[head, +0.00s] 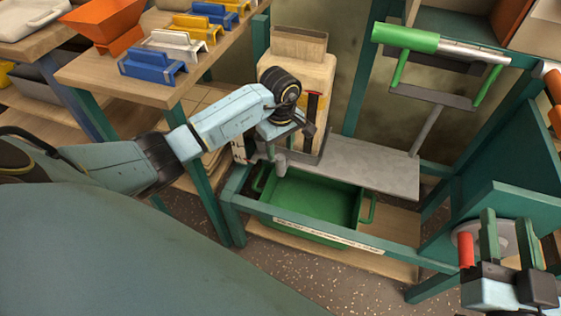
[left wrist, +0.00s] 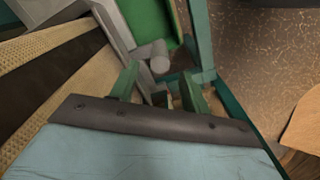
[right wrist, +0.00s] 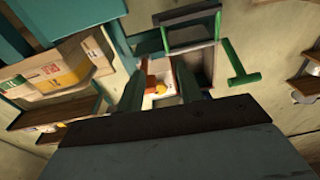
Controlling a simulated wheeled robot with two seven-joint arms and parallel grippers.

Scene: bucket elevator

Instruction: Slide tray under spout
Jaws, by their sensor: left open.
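The green tray (head: 310,200), with a loop handle at each end, sits low inside the teal frame, partly beneath a grey sloping plate (head: 370,165). In the left wrist view, a green surface that looks like the tray (left wrist: 150,18) shows at the top. I cannot tell for sure which part is the spout. My left gripper (left wrist: 158,92) is open and empty, its fingers apart near a grey round-ended bar (left wrist: 152,56). In the head view, the left wrist hides most of its fingers. My right gripper (head: 508,243) is open and empty at the lower right, away from the tray.
A cream housing (head: 305,75) stands behind my left wrist. A labelled teal rail (head: 325,236) crosses before the tray. A red handle (head: 466,250) is beside my right gripper. A wooden bench (head: 150,85) at the left holds an orange hopper (head: 105,22) and several coloured parts.

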